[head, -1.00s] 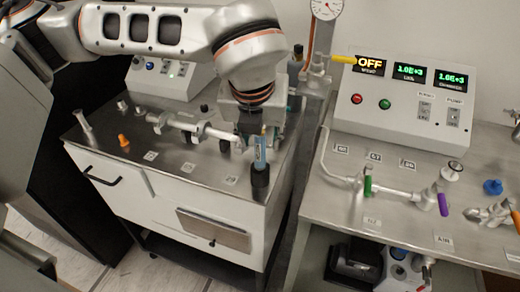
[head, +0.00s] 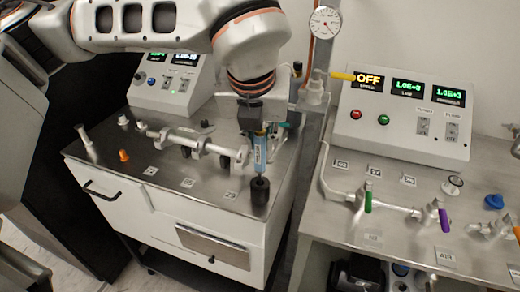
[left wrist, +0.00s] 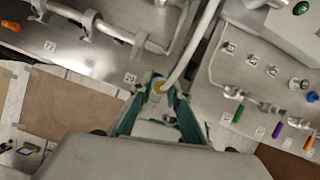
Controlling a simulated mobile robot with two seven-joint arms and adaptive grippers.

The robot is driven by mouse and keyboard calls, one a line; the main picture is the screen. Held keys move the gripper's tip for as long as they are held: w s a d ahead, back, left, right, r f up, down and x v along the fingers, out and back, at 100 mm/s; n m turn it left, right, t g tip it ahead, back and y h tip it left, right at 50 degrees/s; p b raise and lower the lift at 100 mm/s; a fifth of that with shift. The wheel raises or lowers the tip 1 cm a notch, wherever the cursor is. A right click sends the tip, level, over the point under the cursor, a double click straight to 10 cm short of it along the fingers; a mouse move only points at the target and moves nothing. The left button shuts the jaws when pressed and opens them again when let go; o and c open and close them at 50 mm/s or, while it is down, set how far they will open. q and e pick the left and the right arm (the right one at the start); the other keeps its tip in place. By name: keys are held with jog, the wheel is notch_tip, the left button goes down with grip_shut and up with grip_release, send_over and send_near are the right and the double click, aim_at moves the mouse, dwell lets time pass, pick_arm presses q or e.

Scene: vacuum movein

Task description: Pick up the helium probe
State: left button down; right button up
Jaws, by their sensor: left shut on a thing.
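The helium probe (head: 261,152) is a slim, light-blue upright cylinder in the head view, near the front right corner of the left bench. My left gripper (head: 256,127) is around its upper part from above, shut on it. The black cylindrical holder (head: 260,192) stands on the bench directly below the probe. The probe's lower end is close to the holder's top; I cannot tell whether it is fully clear. In the left wrist view, the green-edged fingers (left wrist: 157,105) flank the probe's yellow round top (left wrist: 158,87). My right gripper is not in view.
An orange fitting (head: 124,156) stands farther left. A vertical post with a gauge (head: 325,22) rises close on the right. The right bench holds valves and a control box (head: 405,115).

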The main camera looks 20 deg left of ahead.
pick_arm(q)
notch_tip(320, 180, up, 16)
jog(key=p, duration=0.1)
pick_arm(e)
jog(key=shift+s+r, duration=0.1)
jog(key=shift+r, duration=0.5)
